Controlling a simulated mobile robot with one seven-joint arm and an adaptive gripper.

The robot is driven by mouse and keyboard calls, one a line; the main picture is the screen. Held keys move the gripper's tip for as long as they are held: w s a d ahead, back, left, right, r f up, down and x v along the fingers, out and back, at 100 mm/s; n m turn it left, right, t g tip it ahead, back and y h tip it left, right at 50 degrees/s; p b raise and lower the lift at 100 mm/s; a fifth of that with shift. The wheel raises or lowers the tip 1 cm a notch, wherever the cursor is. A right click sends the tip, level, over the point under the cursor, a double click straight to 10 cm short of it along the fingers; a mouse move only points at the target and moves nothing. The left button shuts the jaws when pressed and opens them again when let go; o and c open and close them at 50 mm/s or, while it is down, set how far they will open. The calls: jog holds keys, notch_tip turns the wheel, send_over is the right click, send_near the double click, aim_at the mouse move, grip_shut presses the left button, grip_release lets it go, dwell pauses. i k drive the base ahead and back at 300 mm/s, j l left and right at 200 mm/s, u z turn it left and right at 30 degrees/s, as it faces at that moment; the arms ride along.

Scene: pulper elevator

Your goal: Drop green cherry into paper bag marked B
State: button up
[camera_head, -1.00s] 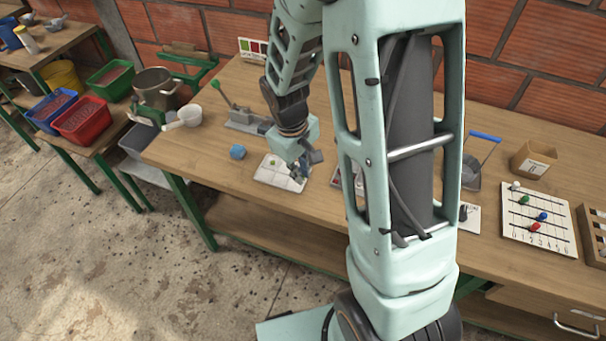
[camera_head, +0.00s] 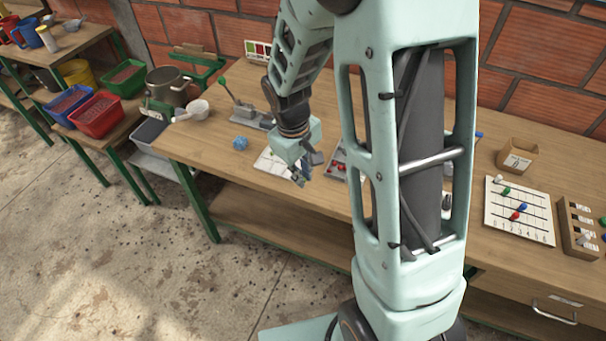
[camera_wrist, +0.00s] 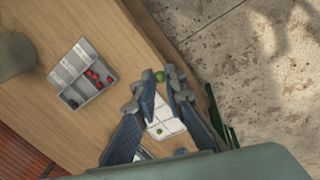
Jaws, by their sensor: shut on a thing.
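In the head view the held cherry is too small to make out. A brown, open-topped paper container (camera_head: 517,160) with a white label stands at the right of the table. The label's letter is too small to read, so I cannot tell whether it is bag B.
A compartment tray (camera_wrist: 84,76) holds several red and dark cherries. A board with coloured balls (camera_head: 520,211) and a slotted wooden holder (camera_head: 577,225) are at the right. My arm blocks the table's middle.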

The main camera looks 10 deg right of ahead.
aim_at(513, 165)
jog(key=z, duration=0.95)
jog(key=l+z, duration=0.15)
jog(key=z, duration=0.15)
jog(key=i+l+z, duration=0.1)
jog(key=z, duration=0.25)
jog(key=i+l, duration=0.1)
jog(key=l, duration=0.2)
jog(key=i+l, duration=0.15)
jog(key=l, duration=0.2)
jog(key=i+l, duration=0.1)
jog(key=l, duration=0.2)
jog(key=i+l, duration=0.1)
jog(key=l, duration=0.2)
